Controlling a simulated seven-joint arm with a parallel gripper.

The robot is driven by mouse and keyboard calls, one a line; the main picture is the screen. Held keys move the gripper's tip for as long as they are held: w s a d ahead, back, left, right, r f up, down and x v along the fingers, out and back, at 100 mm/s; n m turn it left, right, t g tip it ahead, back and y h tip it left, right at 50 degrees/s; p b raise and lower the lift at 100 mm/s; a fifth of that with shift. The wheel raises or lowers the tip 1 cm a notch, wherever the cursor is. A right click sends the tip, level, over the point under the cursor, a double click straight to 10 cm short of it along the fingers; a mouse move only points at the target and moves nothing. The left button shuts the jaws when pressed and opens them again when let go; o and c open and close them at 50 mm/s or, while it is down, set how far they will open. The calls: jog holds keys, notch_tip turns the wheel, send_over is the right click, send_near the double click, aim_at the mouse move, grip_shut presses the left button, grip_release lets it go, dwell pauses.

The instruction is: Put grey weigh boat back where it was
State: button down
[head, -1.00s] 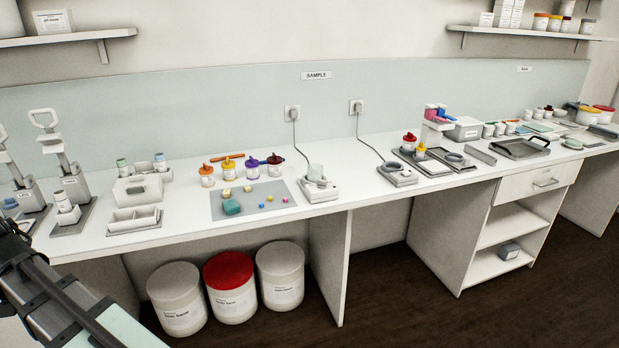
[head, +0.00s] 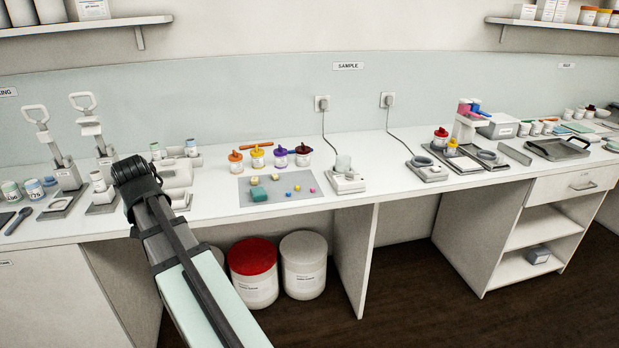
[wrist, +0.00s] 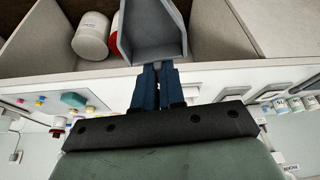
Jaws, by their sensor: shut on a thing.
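The grey weigh boat (wrist: 152,35) shows at the top of the wrist view as a shallow, tapered tray with raised sides. Part of the boat is cut off by the top of the frame.
A grey mat (head: 262,201) holds a teal block (head: 259,196) and small coloured pieces. Jars with coloured lids stand behind it. A scale (head: 345,183) is to its right. Lever presses (head: 66,172) and jars (head: 34,188) stand at the left. Tubs (head: 303,265) are under the bench.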

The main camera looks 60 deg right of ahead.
jog(key=s+d+m+g, duration=0.1)
jog(key=s+d+m, duration=0.2)
jog(key=s+d, duration=0.8)
jog(key=s+d+m+g+h, duration=0.1)
jog(key=s+d+m, duration=0.25)
jog(key=d, duration=1.55)
jog(key=s+d+m+g, duration=0.1)
jog(key=s+d+m, duration=0.1)
jog(key=s+d, duration=0.9)
jog(key=s+d+m+g, duration=0.1)
jog(key=s+d, duration=0.4)
jog(key=d, duration=0.3)
jog(key=s+d+m, duration=0.2)
jog(key=s+d, duration=0.2)
jog(key=d, duration=0.3)
jog(key=s+d+m+g, duration=0.1)
jog(key=s+d, duration=0.4)
jog(key=d, duration=0.3)
jog(key=d+r+m, duration=0.2)
jog(key=d+m, duration=0.2)
jog(key=d, duration=0.7)
jog(key=shift+s+d+f+m+g+y, duration=0.1)
jog(key=shift+s+f+m+g, duration=0.35)
jog(key=shift+f, duration=1.25)
jog(key=shift+s+d+f+m+g+y, duration=0.15)
jog(key=shift+f+m, duration=0.5)
jog(key=shift+f, duration=1.05)
jog(key=shift+s+a+f+m+g+y, duration=0.15)
jog(key=shift+f+m+g, duration=0.35)
jog(key=shift+f, duration=1.2)
